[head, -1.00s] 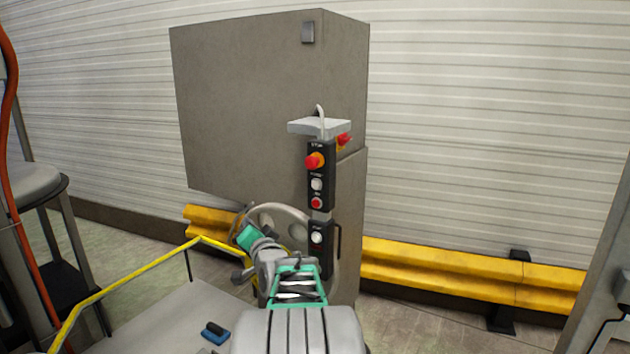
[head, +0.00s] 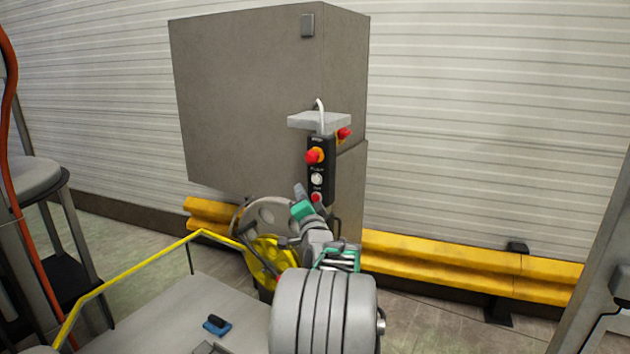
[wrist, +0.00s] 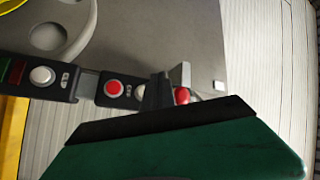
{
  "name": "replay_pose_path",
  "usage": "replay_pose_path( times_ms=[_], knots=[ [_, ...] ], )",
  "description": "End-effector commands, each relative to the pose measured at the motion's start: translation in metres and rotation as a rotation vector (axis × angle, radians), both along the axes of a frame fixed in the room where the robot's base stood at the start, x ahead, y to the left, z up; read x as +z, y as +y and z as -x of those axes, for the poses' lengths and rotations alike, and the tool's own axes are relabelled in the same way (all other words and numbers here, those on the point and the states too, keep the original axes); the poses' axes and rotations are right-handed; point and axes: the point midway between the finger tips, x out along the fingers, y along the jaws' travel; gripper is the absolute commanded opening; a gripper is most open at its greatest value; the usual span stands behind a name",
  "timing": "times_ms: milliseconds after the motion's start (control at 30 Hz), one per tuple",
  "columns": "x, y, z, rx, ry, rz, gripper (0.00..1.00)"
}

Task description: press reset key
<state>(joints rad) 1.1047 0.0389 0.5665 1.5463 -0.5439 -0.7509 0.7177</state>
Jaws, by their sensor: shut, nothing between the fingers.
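The labels are too small to read, so I cannot tell which is the reset key.
A grey cabinet (head: 240,100) stands behind the panel, with a grey cap (head: 319,121) over the panel's top. A yellow guard rail (head: 440,258) runs along the wall. A yellow handrail (head: 140,261) and platform are at lower left. A blue-and-black item (head: 217,325) lies on the platform.

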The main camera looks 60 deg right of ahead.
Motion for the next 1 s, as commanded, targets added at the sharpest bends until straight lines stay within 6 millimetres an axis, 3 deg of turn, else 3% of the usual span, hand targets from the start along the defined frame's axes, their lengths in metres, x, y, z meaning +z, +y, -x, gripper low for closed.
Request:
replay_pose_path(
  times_ms=[200, 400, 1000],
  knots=[
    [-0.002, -0.032, -0.003, -0.001, 0.0, 0.002, 0.0],
    [-0.001, -0.05, -0.005, 0.001, 0.001, 0.0, 0.0],
    [0.0, -0.053, -0.005, 0.001, 0.001, 0.0, 0.0]
  ],
)
